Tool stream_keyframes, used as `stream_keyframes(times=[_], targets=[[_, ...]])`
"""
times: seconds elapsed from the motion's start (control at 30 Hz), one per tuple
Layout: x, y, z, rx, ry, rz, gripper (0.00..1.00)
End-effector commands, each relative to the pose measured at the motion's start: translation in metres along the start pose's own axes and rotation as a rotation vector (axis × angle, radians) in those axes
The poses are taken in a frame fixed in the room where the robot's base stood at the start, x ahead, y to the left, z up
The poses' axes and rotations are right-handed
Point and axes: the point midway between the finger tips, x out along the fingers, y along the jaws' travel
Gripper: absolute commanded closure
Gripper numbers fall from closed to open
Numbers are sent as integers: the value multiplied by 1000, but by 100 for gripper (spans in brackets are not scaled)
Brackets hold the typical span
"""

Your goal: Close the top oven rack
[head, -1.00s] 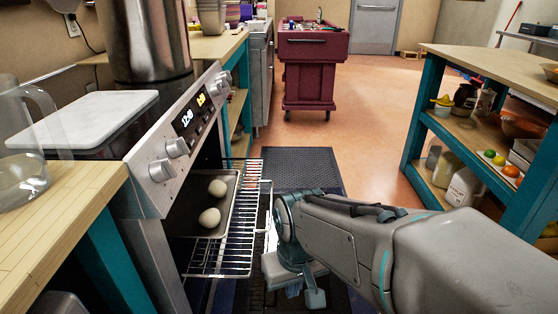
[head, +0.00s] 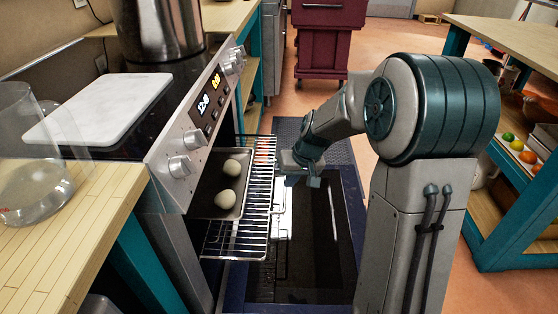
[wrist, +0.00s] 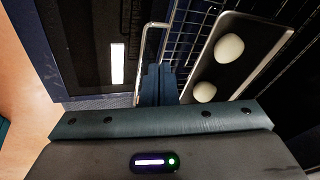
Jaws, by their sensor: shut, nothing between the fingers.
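The top oven rack (head: 236,243), a chrome wire rack, is pulled out of the oven (head: 187,140) over the lowered oven door (head: 312,235). A dark tray (head: 208,211) on it holds two pale egg-shaped items (head: 225,197). My gripper (head: 300,178) is to the right of the rack's front edge, towards its far end. In the wrist view, the shut fingers (wrist: 157,84) are empty and close to the rack's front bar (wrist: 146,45). I cannot tell whether they touch it. The tray (wrist: 240,55) with both items lies right of the fingers there.
A large metal pot (head: 160,30) and a white board (head: 93,108) sit on the stovetop. A clear pitcher (head: 35,150) stands on the left counter. A maroon cart (head: 325,40) is beyond the floor mat. A teal-framed shelf unit (head: 500,205) stands at the right.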

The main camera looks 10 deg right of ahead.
Motion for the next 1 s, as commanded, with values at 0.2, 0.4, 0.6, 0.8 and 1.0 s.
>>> stream_keyframes(times=[0.2, 0.4, 0.6, 0.8, 1.0], targets=[[33, 21, -64, 42, 83, -86, 100], [62, 46, -108, 99, 167, -146, 100], [80, 65, -130, 141, 221, -172, 100], [94, 69, -137, 153, 235, -180, 100], [128, 63, -145, 151, 234, -180, 100]])
